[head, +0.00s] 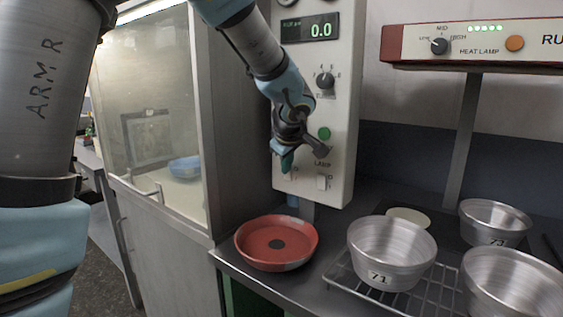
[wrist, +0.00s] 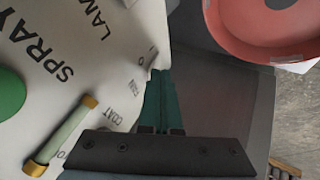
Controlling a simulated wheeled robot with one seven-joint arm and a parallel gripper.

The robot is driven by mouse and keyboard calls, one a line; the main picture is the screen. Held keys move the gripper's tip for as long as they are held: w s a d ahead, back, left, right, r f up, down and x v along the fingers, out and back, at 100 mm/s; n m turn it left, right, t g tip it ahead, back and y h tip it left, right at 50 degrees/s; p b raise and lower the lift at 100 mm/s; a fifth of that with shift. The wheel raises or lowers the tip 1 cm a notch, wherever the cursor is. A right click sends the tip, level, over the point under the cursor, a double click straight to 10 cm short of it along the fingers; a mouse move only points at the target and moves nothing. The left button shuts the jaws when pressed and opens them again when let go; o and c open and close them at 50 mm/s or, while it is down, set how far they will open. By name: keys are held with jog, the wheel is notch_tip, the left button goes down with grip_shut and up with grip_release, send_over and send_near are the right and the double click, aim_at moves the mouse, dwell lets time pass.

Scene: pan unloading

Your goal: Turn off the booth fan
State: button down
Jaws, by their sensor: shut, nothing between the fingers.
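The booth's control panel (head: 340,110) is a pale upright box with a readout, knobs, a green button and small switches. My gripper (head: 287,163) is shut and empty, at the panel's lower left, pointing down. In the wrist view its dark green fingertips (wrist: 160,76) are together beside the small "FAN" lettering on the panel (wrist: 40,40). The lamp switch (head: 322,183) is a small white rocker to the right of my gripper.
The glass-fronted booth (head: 150,110) stands left of the panel. Below lies a red round pan (head: 277,262) on the counter. Metal pans, including one marked 71 (head: 391,277), stand at right.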

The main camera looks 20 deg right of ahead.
jog(key=shift+d, duration=0.1)
dwell(0.3)
jog(key=shift+w+d+r+y+p, duration=0.15)
jog(key=shift+w+d+y+p, duration=0.2)
jog(key=shift+p, duration=0.35)
jog(key=shift+s+r, duration=0.1)
jog(key=shift+r, duration=0.7)
jog(key=shift+a, duration=0.15)
